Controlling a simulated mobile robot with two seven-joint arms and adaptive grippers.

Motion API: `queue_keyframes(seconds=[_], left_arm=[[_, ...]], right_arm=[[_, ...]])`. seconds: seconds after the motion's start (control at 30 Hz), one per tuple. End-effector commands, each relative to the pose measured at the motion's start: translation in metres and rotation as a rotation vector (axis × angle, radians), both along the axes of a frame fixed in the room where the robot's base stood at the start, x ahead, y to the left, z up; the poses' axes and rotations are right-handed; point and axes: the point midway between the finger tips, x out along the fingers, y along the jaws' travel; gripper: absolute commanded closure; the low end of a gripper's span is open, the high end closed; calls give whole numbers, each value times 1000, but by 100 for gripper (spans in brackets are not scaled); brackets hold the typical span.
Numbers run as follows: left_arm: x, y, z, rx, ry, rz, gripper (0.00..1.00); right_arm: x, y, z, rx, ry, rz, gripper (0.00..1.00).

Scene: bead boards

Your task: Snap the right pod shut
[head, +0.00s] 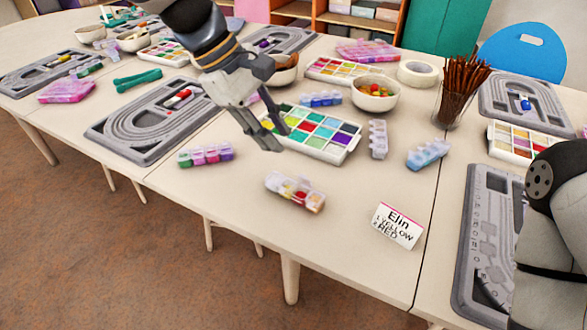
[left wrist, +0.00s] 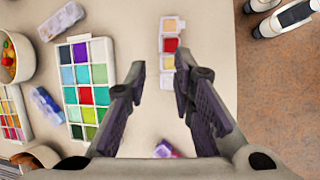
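A small clear pod (head: 296,192) with yellow and red beads lies near the front edge of the table. It also shows in the left wrist view (left wrist: 172,45), beyond and between my fingertips. Its lids are too blurred to tell which are open. A pink and purple pod (head: 206,155) lies to its left; a whitish pod (head: 378,139) and a blue pod (head: 428,154) lie to its right. My left gripper (head: 276,141) is open and empty above the table, in front of the bead tray. Its spread fingers fill the left wrist view (left wrist: 160,68). My right gripper is out of view.
A bead tray (head: 340,152) with coloured compartments lies behind the front pod. A name card (head: 397,226) reading "Elin, 1 yellow, 2 red" stands to its right. A bead bowl (head: 375,104), tape roll and cup of brown sticks stand farther back. Bare table surrounds the front pod.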

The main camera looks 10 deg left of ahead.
Motion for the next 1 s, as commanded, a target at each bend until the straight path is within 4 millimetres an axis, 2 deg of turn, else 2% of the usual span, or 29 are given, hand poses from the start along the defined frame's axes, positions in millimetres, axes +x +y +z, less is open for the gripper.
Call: queue_keyframes(seconds=[0.03,0.2,0.4,0.73,0.83,1.0], left_arm=[[0,-7,-16,0,11,-2,77],[3,-26,-56,1,9,-3,77],[6,-40,-82,2,4,-3,77],[6,-43,-86,1,-1,-3,77],[6,-43,-86,1,-1,-3,100],[6,-43,-86,1,0,-2,100]], right_arm=[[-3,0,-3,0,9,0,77],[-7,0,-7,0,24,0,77],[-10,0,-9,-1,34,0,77],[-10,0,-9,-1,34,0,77],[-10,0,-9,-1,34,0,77],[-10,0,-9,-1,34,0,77]])
